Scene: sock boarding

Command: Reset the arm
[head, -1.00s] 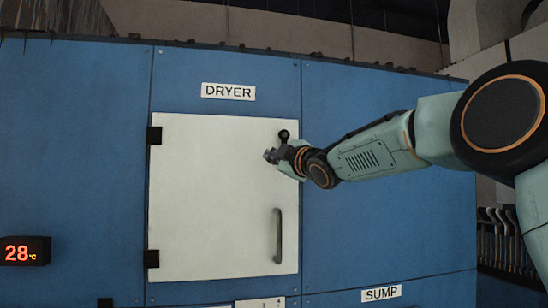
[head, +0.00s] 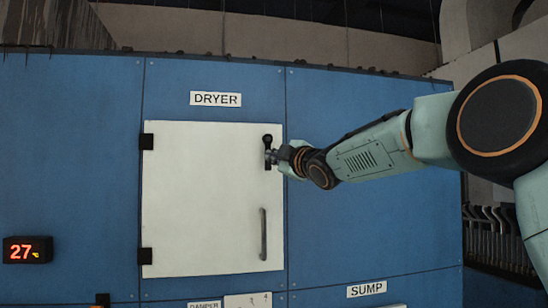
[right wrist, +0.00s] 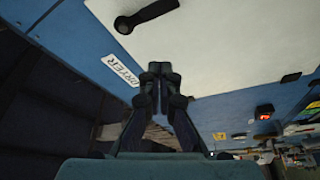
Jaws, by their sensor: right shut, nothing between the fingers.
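My right arm comes in from the right in the head view. Its gripper (head: 272,156) is in front of the upper right of the white dryer door (head: 200,205), overlapping the dark latch knob (head: 267,138) in the picture. In the right wrist view the gripper (right wrist: 160,68) has its fingers together and empty. There the dark latch handle (right wrist: 150,14) lies above and apart from the fingertips, on the white door (right wrist: 225,40). The door is shut. My left gripper does not show.
The blue cabinet (head: 360,200) carries a DRYER sign (head: 216,99) and a SUMP sign (head: 366,289). A vertical door handle (head: 263,234) is low on the door's right side. A red display (head: 27,249) reads 27 at left. Dark pipes (head: 490,225) stand at the right.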

